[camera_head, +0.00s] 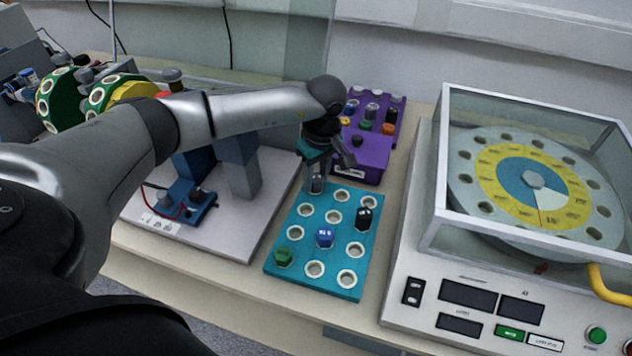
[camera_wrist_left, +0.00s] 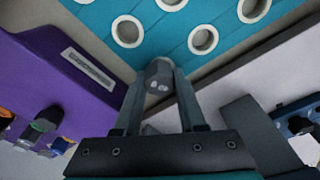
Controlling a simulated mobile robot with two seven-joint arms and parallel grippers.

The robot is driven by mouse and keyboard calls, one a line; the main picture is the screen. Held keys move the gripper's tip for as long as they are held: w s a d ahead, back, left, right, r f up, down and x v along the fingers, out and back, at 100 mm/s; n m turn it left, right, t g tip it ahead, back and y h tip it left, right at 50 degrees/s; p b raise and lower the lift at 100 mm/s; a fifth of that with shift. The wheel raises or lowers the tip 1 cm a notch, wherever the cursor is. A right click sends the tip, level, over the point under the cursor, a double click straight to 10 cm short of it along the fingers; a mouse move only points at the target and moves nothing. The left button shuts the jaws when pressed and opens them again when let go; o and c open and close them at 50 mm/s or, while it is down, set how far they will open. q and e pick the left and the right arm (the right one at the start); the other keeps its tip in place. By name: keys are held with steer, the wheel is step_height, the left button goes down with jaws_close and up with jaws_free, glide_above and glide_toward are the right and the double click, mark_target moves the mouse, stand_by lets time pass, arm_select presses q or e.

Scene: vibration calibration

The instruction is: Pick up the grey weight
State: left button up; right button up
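The grey weight (camera_head: 317,184) is at the far left corner of the teal board (camera_head: 328,268), where a corner hole would be. In the left wrist view the grey weight (camera_wrist_left: 158,76) sits between the fingertips of my left gripper (camera_wrist_left: 160,92), which appear to press on both its sides. In the head view my left gripper (camera_head: 318,168) points down over that corner and partly hides the weight. I cannot tell whether the weight is still seated in the hole or just clear of it. My right gripper is not in view.
A green weight (camera_head: 283,257), a blue weight (camera_head: 325,236) and a black weight (camera_head: 364,217) stand on the board. A purple rack (camera_head: 374,160) stands close behind. A glass-covered machine (camera_head: 420,255) is at right, a grey-white plate (camera_head: 235,236) with a blue device at left.

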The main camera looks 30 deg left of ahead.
arm_select(q)
jaws_close()
steer(key=shift+r, duration=0.1)
